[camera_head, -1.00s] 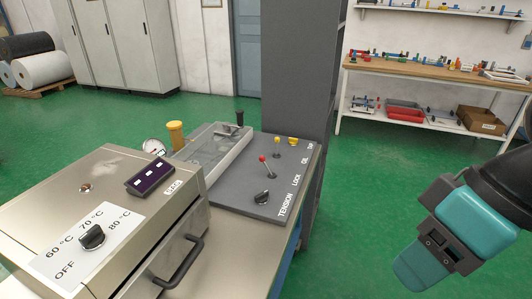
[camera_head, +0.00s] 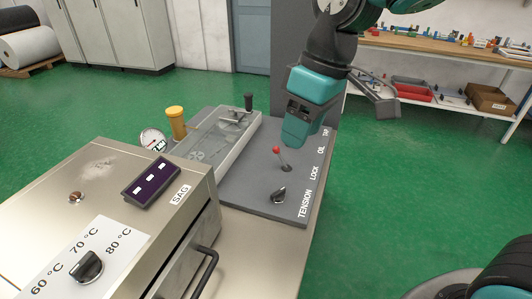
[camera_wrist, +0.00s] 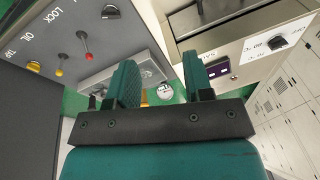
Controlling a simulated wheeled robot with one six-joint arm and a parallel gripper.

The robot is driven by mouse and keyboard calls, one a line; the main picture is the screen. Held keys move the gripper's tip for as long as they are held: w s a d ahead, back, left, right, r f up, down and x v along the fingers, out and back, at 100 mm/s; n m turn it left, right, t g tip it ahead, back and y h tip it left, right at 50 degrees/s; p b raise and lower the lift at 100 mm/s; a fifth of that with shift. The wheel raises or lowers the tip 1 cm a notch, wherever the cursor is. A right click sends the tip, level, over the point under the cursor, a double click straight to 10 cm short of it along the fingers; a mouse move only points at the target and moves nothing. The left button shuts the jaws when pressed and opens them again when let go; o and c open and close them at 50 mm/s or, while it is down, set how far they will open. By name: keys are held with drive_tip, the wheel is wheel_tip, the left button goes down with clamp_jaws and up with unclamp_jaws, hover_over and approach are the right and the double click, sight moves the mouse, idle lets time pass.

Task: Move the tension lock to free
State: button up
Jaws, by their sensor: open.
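The control panel (camera_head: 245,190) is a dark grey plate with the white labels TENSION, LOCK, OIL and TAP along its right edge. A red-tipped lever (camera_head: 276,150) stands near LOCK, and a black knob (camera_head: 279,194) sits near TENSION. In the wrist view the red-tipped lever (camera_wrist: 83,37) and black knob (camera_wrist: 111,12) are at the upper left. My gripper (camera_head: 302,136) hangs above the panel's far part, behind the red lever in the picture, apart from it. The wrist view shows its two teal fingers (camera_wrist: 160,84) open with no control between them.
A yellow lever (camera_wrist: 62,57) and yellow knob (camera_wrist: 33,66) show in the wrist view; my gripper hides them in the head view. A clear-lidded tray (camera_head: 220,142), yellow cylinder (camera_head: 176,122) and gauge (camera_head: 152,139) stand left. The steel heater box (camera_head: 120,205) is at front left.

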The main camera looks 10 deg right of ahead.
drive_tip(key=w+d+f+n+h, duration=0.1)
drive_tip(key=w+d+f, duration=0.1)
drive_tip(key=w, duration=1.1)
drive_tip(key=n+h+b, duration=0.1)
drive_tip(key=n+h, duration=0.1)
approach(276, 146)
wheel_tip(276, 146, down, 12)
drive_tip(key=shift+d+f+p, duration=0.1)
drive_tip(key=shift+f+p, duration=0.15)
drive_tip(key=shift+p, duration=0.5)
clamp_jaws()
